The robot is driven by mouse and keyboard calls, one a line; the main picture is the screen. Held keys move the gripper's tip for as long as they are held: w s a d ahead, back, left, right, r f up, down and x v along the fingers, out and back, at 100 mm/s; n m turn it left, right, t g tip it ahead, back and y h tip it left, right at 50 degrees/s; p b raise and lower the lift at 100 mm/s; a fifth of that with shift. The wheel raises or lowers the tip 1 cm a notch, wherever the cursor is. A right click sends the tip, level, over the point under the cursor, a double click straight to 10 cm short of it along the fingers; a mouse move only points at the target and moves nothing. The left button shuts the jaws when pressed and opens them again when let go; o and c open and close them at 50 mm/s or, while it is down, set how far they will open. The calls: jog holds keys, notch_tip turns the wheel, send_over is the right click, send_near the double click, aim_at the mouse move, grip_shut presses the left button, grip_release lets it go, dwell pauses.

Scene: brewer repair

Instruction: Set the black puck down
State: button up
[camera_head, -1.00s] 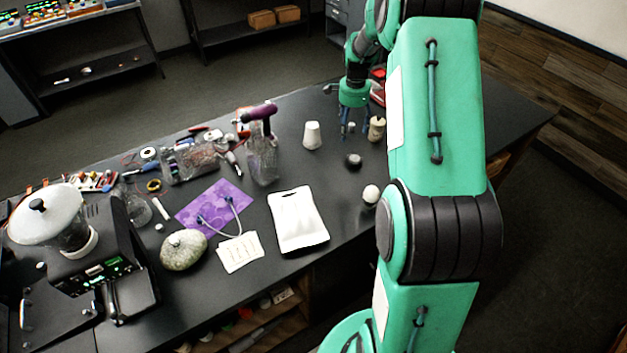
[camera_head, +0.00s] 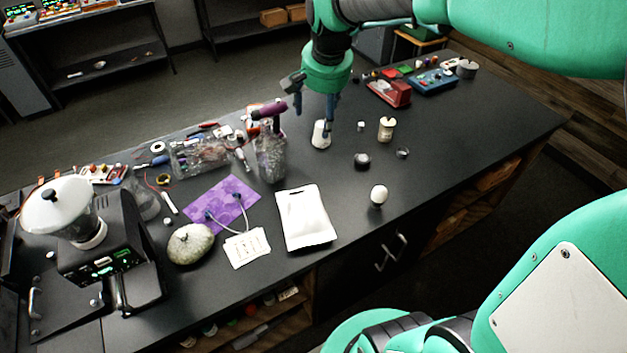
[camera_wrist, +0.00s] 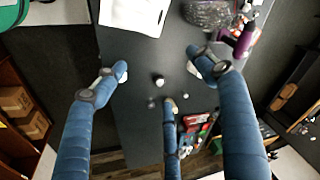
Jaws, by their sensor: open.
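The black puck (camera_head: 362,160), a small dark round piece with a lighter top, rests on the dark workbench (camera_head: 440,150) right of the middle. My gripper (camera_head: 325,125) is left of and behind it in the head view, apart from it, with fingers pointing down at the white cup (camera_head: 321,136). I cannot tell whether a finger touches the cup. In the wrist view my fingers (camera_wrist: 165,80) are spread wide with nothing held. Small round pieces show between them, too blurred to name surely.
A white egg-like piece (camera_head: 379,195), a beige container (camera_head: 386,130) and a small ring (camera_head: 402,153) stand near the puck. A glass jar with a purple-handled tool (camera_head: 270,150) is left of my gripper. A white pouch (camera_head: 306,219) lies in front. The bench's right part is mostly clear.

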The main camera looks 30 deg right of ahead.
jog(key=s+a+r+n+t, duration=0.1)
jog(key=s+a+n, duration=0.3)
jog(key=s, duration=0.7)
jog(key=s+a+r+n+t, duration=0.1)
jog(key=s+a+n, duration=0.3)
jog(key=s+a, duration=0.5)
jog(key=shift+s+a+r+n+t+y, duration=0.2)
jog(key=shift+s+n+t+y, duration=0.15)
jog(key=shift+s, duration=0.5)
jog(key=shift+f, duration=0.1)
notch_tip(320, 180, down, 9)
jog(key=b, duration=0.9)
